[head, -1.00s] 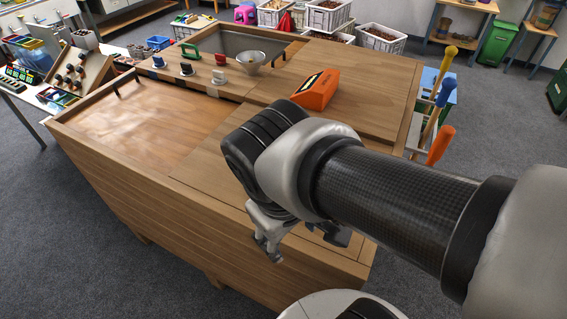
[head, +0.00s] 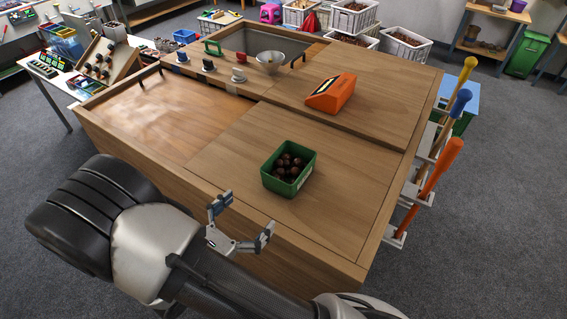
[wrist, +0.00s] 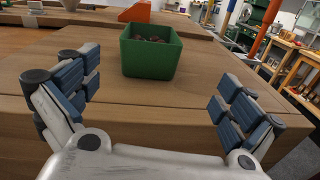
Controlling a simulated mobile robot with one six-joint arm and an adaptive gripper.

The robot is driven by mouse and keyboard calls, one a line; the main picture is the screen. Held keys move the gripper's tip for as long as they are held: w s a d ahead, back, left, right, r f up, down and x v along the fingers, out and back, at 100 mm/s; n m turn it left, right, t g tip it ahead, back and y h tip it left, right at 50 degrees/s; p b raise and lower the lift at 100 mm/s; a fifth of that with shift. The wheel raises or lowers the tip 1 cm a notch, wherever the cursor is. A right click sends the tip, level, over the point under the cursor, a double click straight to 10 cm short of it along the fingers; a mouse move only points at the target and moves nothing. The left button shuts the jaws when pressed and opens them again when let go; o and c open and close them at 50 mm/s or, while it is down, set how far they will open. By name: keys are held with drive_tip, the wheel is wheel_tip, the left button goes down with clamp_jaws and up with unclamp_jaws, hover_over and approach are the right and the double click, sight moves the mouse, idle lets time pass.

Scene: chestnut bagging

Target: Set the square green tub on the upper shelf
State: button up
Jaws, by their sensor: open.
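The square green tub (head: 288,168) stands upright on the lower front part of the wooden bench top, with brown chestnuts inside. It also shows in the wrist view (wrist: 150,58), ahead of my gripper and roughly midway between the fingers. My gripper (head: 240,222) is open and empty at the front edge of the bench, apart from the tub and on its near side. The fingers also show wide apart in the wrist view (wrist: 155,98). I cannot tell which surface is the upper shelf; a raised wooden board (head: 385,98) lies behind the tub.
An orange wedge-shaped device (head: 331,93) sits on the raised board. A metal funnel (head: 270,62) and small knobs stand at the back left. Long-handled tools (head: 440,170) hang at the bench's right side. The wooden surface around the tub is clear.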

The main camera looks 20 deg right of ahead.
sight(274, 181)
drive_tip(key=shift+n+t, duration=0.5)
drive_tip(key=x, duration=0.3)
drive_tip(key=b+x, duration=0.1)
drive_tip(key=x, duration=0.3)
drive_tip(key=w+f+x, duration=0.1)
drive_tip(key=x, duration=0.3)
drive_tip(key=shift+f, duration=0.1)
drive_tip(key=b+x, duration=0.1)
drive_tip(key=x, duration=0.4)
drive_tip(key=shift+d, duration=0.15)
drive_tip(key=c, duration=1.1)
drive_tip(key=shift+c, duration=1)
drive_tip(key=shift+w+r, duration=0.1)
drive_tip(key=shift+r, duration=0.2)
